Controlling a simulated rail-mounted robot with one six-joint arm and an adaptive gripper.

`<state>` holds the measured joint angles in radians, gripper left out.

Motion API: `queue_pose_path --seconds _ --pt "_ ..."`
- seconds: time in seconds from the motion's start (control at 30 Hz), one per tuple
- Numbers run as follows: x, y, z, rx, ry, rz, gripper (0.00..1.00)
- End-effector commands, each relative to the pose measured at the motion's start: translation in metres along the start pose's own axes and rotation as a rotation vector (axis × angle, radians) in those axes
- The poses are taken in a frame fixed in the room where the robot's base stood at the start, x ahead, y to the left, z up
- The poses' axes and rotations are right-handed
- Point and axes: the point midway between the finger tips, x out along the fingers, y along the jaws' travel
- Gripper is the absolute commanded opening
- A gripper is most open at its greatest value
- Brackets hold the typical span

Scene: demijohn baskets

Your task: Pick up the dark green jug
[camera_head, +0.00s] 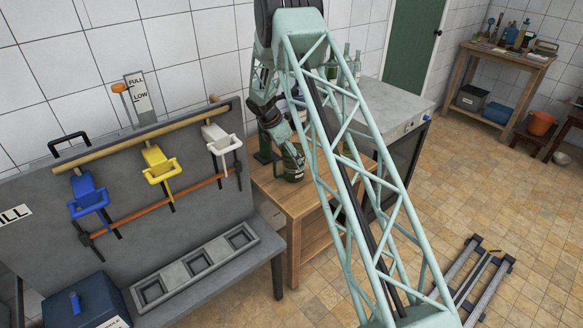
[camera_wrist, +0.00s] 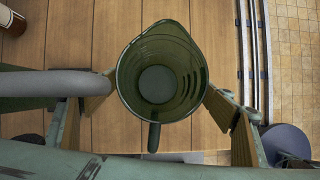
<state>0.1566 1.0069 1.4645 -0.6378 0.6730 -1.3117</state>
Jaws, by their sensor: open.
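The dark green jug (camera_head: 291,166) stands upright on a wooden table (camera_head: 301,200). In the wrist view the jug (camera_wrist: 158,75) is seen from above, open and empty-looking, its handle pointing to the bottom of the picture. My gripper (camera_wrist: 160,100) is open, with one wood-coloured finger pad on each side of the jug. The pads look very close to its wall; I cannot tell whether they touch. In the head view my gripper (camera_head: 283,148) is over the jug from above, and lattice arm links hide part of the table.
A grey bench panel with blue (camera_head: 88,196), yellow (camera_head: 160,165) and white (camera_head: 221,139) handled holders stands left. Green bottles (camera_head: 347,65) are behind my arm. A grey-topped cabinet (camera_head: 398,112) stands right of the table.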

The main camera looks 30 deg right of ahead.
Motion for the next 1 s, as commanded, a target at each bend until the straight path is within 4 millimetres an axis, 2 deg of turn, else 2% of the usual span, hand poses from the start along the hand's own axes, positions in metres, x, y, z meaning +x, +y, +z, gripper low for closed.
queue_pose_path --seconds 0.23,0.6,0.67,1.0 --pt "-0.0001 0.0001 -0.0001 0.0 0.0 0.0 0.76" --pt "-0.0002 0.0001 -0.0001 0.0 0.0 0.0 0.42" --pt "-0.0007 0.0004 0.0003 0.0 0.0 0.001 0.4" --pt "-0.0018 0.0005 0.0005 0.0 0.0 0.001 0.39"
